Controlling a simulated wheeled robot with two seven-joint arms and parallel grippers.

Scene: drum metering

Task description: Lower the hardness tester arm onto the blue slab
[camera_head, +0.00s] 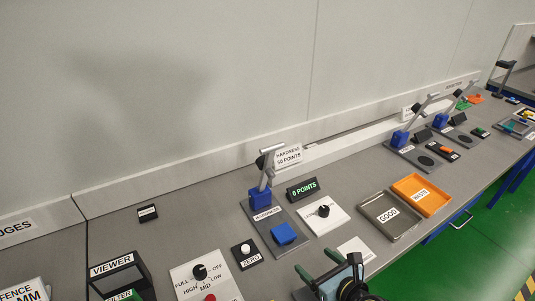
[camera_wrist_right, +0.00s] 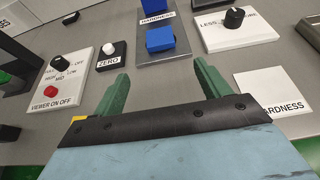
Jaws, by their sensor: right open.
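The hardness tester stands on a grey base plate (camera_head: 263,225) with a blue block at its back. Its grey arm (camera_head: 267,168) is raised and tilted above that block. The blue slab (camera_head: 284,233) lies on the front of the plate and also shows in the right wrist view (camera_wrist_right: 160,39). My right gripper (camera_head: 319,266) is open and empty, in front of the tester and apart from it. In the wrist view its green fingers (camera_wrist_right: 158,85) are spread, with bare table between them. The tester arm is out of the wrist view. My left gripper is not in view.
A ZERO button (camera_head: 246,254) and a viewer knob panel (camera_head: 204,281) stand left of the tester. A 0 POINTS display (camera_head: 303,190) and a white knob panel (camera_head: 324,213) stand right. Grey GOOD (camera_head: 403,229) and orange WASTE (camera_head: 438,204) trays lie farther right.

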